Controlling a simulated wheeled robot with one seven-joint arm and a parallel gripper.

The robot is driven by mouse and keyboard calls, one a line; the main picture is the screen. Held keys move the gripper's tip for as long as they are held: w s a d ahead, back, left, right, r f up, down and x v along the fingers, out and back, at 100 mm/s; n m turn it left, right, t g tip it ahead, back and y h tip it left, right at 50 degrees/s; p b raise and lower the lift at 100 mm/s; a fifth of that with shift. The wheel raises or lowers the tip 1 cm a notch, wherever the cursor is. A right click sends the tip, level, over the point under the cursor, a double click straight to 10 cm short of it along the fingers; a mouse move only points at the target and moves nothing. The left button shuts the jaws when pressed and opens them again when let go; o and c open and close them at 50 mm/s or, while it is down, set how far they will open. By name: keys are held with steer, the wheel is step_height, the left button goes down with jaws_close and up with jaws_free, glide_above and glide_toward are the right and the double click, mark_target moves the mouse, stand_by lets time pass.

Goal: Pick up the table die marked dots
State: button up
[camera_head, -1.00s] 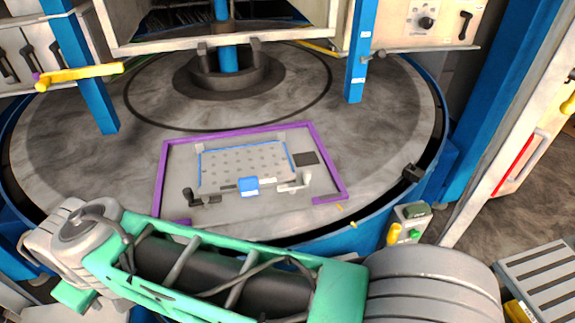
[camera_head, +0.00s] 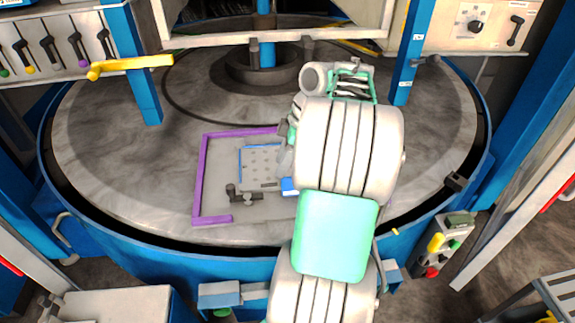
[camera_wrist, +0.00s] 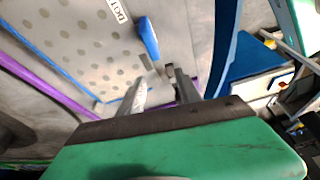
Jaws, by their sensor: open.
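The table die marked dots (camera_head: 258,160) is a flat pale grey plate with a pattern of dots and a blue edge. It lies on the round table inside a purple frame, its right part hidden by my arm in the head view. In the wrist view the dotted die (camera_wrist: 75,45) fills the upper left, with a blue block (camera_wrist: 148,38) and a white label (camera_wrist: 118,10) at its edge. My gripper (camera_wrist: 160,82) is open, its two fingers pointing towards the area by the blue block. I see nothing between the fingers. The head view mostly hides my gripper behind the arm.
The purple frame (camera_head: 199,180) surrounds the die on the grey round table (camera_head: 110,165). Blue posts (camera_head: 135,70) stand at the left and right. A yellow handle (camera_head: 130,65) juts out at upper left. A small control box (camera_head: 440,250) stands at lower right. The table's left side is clear.

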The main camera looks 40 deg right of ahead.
steer(key=s+d+f+n, duration=0.1)
steer(key=s+d+f, duration=0.15)
steer(key=d, duration=0.25)
steer(key=shift+n, duration=0.3)
steer(key=x, duration=0.3)
steer(key=a+x, duration=0.1)
steer(key=x, duration=0.2)
steer(key=shift+a+f, duration=0.1)
steer(key=shift+a, duration=0.15)
jaws_close()
stand_by(0.4)
steer(key=shift+d, duration=0.1)
